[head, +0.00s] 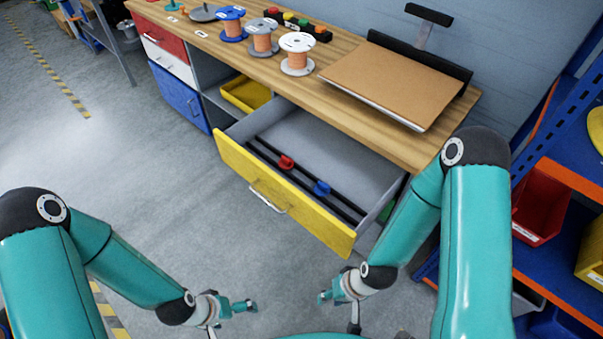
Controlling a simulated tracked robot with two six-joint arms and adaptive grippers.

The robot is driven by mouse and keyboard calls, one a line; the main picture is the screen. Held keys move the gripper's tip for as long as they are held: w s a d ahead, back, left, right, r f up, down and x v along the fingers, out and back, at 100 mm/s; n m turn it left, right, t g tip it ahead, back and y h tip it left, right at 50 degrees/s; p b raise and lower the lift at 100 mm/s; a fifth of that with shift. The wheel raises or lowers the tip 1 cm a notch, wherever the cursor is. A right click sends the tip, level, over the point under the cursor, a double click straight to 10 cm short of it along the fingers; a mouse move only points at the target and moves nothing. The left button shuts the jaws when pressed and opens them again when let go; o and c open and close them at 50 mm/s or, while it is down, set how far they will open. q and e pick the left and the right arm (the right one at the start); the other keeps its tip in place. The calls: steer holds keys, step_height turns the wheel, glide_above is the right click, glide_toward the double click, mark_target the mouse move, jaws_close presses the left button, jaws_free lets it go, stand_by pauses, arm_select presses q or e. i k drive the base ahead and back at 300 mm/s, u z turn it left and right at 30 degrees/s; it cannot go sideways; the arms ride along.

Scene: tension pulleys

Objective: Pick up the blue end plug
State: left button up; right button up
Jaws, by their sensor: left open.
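The blue end plug (321,187) sits in the open yellow-fronted drawer (270,184), by the dark rods lying along it. A red end plug (286,162) is further left in the same drawer. My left gripper (248,306) is open and empty, low in front of the drawer and well apart from the plug. My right gripper (323,297) is also low in front of the drawer, below the blue plug in the picture and apart from it. Its fingers are too small to tell open from shut. Neither gripper touches a plug.
The wooden bench (345,119) above the drawer holds spools (297,53) and a brown board (395,80). A yellow tray (247,94) sits on a shelf beside the drawer. A blue rack with red bins (538,205) stands at the right.

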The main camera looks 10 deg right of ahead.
mark_target(322, 190)
steer(key=z, duration=0.3)
steer(key=i, duration=0.2)
steer(key=u, duration=2.75)
steer(key=i, duration=0.15)
steer(key=u, duration=1.1)
steer(key=k, duration=0.9)
steer(key=u, duration=0.15)
steer(key=i, duration=0.3)
steer(key=u, duration=0.05)
